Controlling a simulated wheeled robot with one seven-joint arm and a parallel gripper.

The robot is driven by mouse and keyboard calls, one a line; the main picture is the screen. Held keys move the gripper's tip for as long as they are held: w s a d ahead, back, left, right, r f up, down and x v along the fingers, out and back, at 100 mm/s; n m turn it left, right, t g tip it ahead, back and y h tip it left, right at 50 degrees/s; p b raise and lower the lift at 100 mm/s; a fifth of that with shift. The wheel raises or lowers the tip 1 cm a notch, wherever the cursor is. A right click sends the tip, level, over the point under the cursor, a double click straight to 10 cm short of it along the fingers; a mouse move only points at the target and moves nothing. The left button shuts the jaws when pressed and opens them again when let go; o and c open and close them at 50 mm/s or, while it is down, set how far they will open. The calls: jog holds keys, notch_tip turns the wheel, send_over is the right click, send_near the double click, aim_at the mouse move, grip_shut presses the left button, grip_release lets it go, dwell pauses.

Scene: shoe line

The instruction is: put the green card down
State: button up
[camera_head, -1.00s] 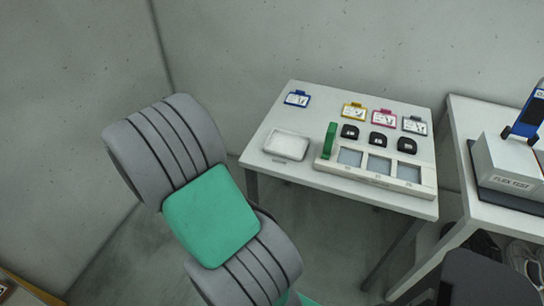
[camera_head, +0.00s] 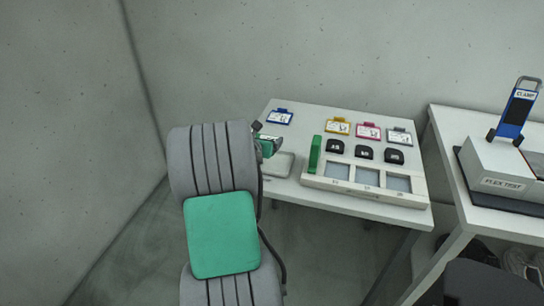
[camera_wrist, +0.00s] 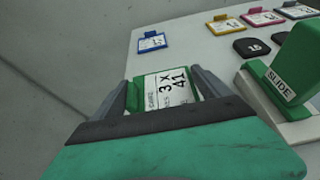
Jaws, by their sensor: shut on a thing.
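The green card (camera_wrist: 167,92) is between the two fingers of my gripper (camera_wrist: 166,84) in the wrist view. In the head view my gripper (camera_head: 262,140) holds the green card (camera_head: 269,147) near the left edge of the white table (camera_head: 300,125), beside the shallow white tray (camera_head: 278,166). Part of the gripper is hidden behind my arm. I cannot tell the card's height above the table.
Blue (camera_head: 280,117), yellow (camera_head: 338,127), pink (camera_head: 368,132) and grey (camera_head: 399,137) cards lie along the table's back. A white fixture (camera_head: 352,189) with several windows and a green upright slide (camera_head: 315,154) stands at the front. The flex test machine (camera_head: 502,170) is right.

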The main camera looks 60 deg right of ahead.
aim_at(272, 161)
jog(key=s+f, duration=0.1)
jog(key=f, duration=0.3)
jog(key=s+f, duration=0.1)
jog(key=f, duration=0.1)
jog(key=shift+s+d+f, duration=0.1)
jog(key=shift+s+d, duration=0.05)
jog(key=shift+s, duration=0.2)
jog(key=shift+c, duration=0.7)
jog(key=shift+s+f, duration=0.1)
jog(key=shift+f, duration=0.2)
jog(key=shift+c, duration=0.8)
jog(key=o, duration=1.3)
jog(key=shift+f, duration=0.1)
jog(key=shift+o, duration=0.2)
jog(key=shift+r, duration=0.2)
